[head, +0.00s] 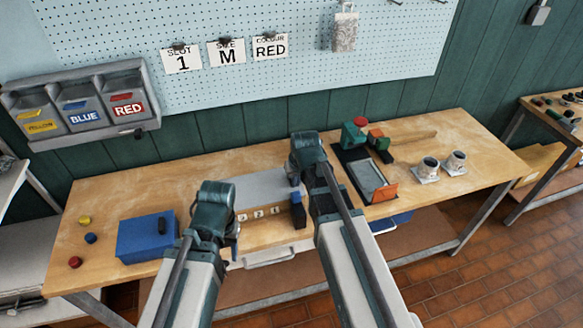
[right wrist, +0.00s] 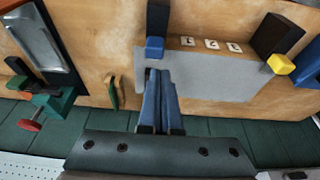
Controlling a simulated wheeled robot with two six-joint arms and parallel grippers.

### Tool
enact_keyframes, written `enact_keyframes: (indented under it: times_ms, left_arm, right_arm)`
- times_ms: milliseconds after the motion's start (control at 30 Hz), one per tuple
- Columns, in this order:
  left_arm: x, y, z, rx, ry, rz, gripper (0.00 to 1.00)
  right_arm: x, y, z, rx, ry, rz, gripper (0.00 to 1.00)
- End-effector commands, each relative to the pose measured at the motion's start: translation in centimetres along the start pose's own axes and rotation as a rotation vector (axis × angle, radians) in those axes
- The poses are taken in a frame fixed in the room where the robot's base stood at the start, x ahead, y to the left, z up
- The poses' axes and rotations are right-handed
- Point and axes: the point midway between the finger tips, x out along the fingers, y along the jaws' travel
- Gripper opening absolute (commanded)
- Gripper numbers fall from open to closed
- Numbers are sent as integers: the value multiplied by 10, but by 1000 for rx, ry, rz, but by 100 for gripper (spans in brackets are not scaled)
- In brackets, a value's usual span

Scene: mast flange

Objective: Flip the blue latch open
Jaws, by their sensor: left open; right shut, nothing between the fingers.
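The blue latch is a black lever with a blue end (right wrist: 155,48) at the edge of a grey plate (right wrist: 215,82) in the right wrist view. In the head view it shows as a dark upright piece (head: 298,214) right of the numbered tiles. My right gripper (right wrist: 157,76) is shut and empty, its fingertips close to the blue end over the plate; contact cannot be told. In the head view its arm mostly hides it. My left gripper (head: 235,240) is open at the plate's left side, largely hidden by its own wrist.
A second black lever with a yellow end (right wrist: 281,64) stands across the plate. Small numbered tiles (head: 258,214) lie between the levers. A blue box (head: 146,240) stands left; a tray (head: 368,182) and two cups (head: 429,167) stand right.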

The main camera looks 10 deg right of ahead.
Motion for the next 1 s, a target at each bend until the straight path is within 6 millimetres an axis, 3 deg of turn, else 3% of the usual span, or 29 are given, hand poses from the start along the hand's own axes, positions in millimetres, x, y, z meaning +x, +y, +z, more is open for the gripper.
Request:
enact_keyframes:
  times_ms: [133, 633, 1000]
  left_arm:
    - [-8, -1, 1, 0, 0, 0, 50]
    - [-4, 0, 0, 0, 0, 0, 50]
    - [30, 3, -2, 6, 0, -1, 50]
  right_arm:
    - [-6, 9, -10, 14, 17, 2, 0]
    - [-2, 10, -10, 14, 19, 2, 0]
    - [34, 10, -9, 14, 19, 2, 0]
